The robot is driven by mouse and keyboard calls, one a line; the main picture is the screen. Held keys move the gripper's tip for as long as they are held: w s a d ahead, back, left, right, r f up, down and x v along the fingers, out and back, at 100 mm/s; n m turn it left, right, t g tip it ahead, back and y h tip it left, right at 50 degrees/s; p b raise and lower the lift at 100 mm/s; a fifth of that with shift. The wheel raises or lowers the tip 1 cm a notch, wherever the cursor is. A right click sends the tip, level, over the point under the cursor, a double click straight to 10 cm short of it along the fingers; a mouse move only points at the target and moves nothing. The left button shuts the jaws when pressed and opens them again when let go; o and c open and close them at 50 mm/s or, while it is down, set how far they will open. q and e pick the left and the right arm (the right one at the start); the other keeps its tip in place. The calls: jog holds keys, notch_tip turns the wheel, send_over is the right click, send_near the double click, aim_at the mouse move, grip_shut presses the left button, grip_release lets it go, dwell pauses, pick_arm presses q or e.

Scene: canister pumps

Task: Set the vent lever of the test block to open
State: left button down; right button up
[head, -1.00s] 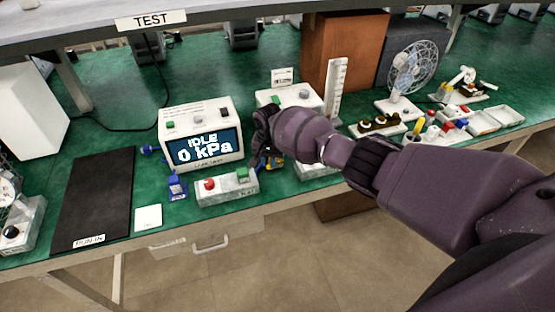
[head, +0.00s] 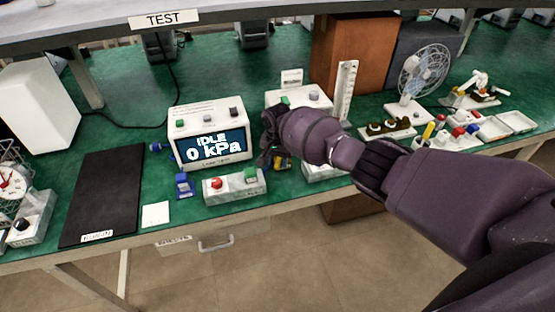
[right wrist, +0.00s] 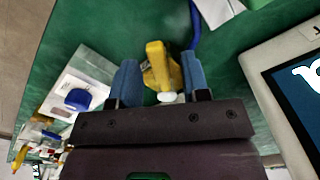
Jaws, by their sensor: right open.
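A yellow lever-like part (right wrist: 158,66) with a white tip stands between the two blue fingers of my right gripper (right wrist: 160,80) in the right wrist view. The fingers are apart, one on each side of it; I cannot tell whether either touches it. In the head view my right gripper (head: 268,138) is just right of the pressure display box (head: 208,136), which reads IDLE 0 kPa. A small yellow and dark part (head: 283,163) shows below the gripper. The test block's body is mostly hidden by my arm, and the lever's setting cannot be read. My left gripper is out of view.
A blue hose (right wrist: 195,25) runs close beside the yellow part. A white box with red and green buttons (head: 234,186) stands at the table's front, with a small blue item (head: 184,185) left of it. A black mat (head: 103,195) lies farther left. A white upright scale (head: 345,92) stands behind my arm.

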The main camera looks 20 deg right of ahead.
aim_at(278, 162)
notch_tip(278, 162, up, 11)
jog(key=p, duration=0.1)
jog(key=shift+f+p, duration=0.2)
jog(key=shift+p, duration=0.2)
dwell(0.3)
